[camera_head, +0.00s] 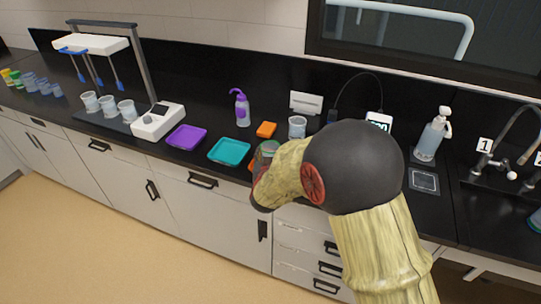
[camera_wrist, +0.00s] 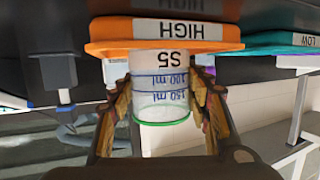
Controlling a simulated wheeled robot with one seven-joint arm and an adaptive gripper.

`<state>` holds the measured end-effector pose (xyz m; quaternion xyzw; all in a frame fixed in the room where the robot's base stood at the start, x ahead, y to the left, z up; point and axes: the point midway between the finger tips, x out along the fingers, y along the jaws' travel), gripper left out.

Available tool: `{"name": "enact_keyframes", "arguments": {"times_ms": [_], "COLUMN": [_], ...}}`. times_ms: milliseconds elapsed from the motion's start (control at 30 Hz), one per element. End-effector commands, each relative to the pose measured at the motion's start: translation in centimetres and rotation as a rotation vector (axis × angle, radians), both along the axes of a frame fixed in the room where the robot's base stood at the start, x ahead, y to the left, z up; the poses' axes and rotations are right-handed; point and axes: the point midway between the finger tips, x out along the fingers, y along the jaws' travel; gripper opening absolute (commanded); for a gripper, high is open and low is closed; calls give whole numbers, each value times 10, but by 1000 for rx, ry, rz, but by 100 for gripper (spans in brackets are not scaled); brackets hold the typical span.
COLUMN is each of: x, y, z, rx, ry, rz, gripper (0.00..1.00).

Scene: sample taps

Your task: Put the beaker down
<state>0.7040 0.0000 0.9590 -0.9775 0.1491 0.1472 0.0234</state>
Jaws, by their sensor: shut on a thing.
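My gripper (camera_wrist: 162,92) is shut on a clear beaker (camera_wrist: 160,104), one finger on each side of it. The wrist view is upside down. The beaker has a green rim, blue volume marks and a white "S5" label. Its base end overlaps the edge of an orange tray (camera_wrist: 110,45) labelled "HIGH"; I cannot tell whether it touches. In the head view a small part of the beaker (camera_head: 268,147) shows past my arm, which hides most of the gripper and the orange tray.
A teal tray (camera_head: 229,151) marked "LOW" and a purple tray (camera_head: 187,137) lie to the left. Behind stand a purple-topped wash bottle (camera_head: 242,109), a small orange item (camera_head: 266,129) and another beaker (camera_head: 297,127).

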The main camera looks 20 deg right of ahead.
Motion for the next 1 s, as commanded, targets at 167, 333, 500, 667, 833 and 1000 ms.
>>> {"name": "enact_keyframes", "arguments": {"times_ms": [167, 333, 500, 667, 833, 1000], "x": [0, 0, 0, 0, 0, -15], "y": [0, 0, 0, 0, 0, 6], "z": [-4, -3, -3, -3, -1, 7], "rx": [0, 0, 0, 0, 0, 0], "ry": [0, 1, 1, 1, 1, 1], "rz": [0, 0, 0, 0, 0, 2], "gripper": [20, 57, 66, 66, 66, 66]}}
